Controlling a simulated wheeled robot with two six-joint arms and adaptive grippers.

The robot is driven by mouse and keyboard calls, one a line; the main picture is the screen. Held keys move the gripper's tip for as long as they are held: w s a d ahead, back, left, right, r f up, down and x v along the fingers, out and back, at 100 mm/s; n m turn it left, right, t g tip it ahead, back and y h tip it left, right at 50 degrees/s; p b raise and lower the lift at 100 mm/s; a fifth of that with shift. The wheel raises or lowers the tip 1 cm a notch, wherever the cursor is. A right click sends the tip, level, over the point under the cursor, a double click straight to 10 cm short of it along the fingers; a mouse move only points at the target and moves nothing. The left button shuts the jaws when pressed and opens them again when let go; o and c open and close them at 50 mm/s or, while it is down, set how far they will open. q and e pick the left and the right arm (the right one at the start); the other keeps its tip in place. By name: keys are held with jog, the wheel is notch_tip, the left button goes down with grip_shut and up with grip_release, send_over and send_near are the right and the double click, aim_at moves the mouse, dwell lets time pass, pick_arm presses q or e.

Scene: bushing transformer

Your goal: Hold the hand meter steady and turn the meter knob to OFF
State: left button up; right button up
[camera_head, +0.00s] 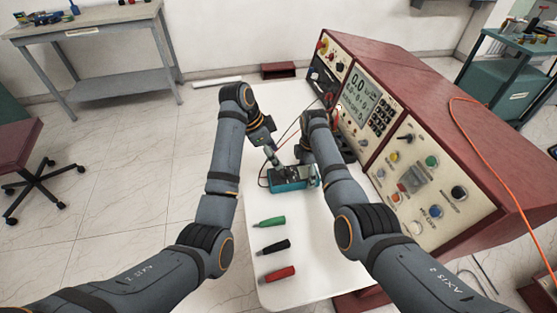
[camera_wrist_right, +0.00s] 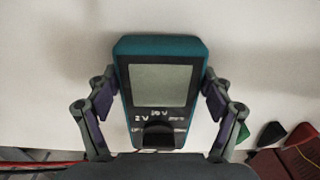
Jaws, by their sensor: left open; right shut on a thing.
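The hand meter (camera_head: 290,186) is a teal-cased device with a grey screen, over the white table in the head view. In the right wrist view the hand meter (camera_wrist_right: 160,84) fills the middle, between the two fingers of my right gripper (camera_wrist_right: 158,98), which is shut on its sides. The dark meter knob (camera_wrist_right: 158,135) is below the screen, its lower part hidden by my gripper body; I cannot tell its setting. My left gripper (camera_head: 271,156) is open and empty, close to the meter's left end in the head view. Its fingertips are small and partly hidden.
On the white table (camera_head: 300,280), green (camera_head: 270,222), black (camera_head: 275,246) and red (camera_head: 279,273) handles lie in front of the meter. A large red-cased test console (camera_head: 400,140) stands along the right side. Thin cables run behind the meter. The table's left edge is clear.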

dwell(0.3)
jog(key=o, duration=1.5)
jog(key=shift+c, duration=0.2)
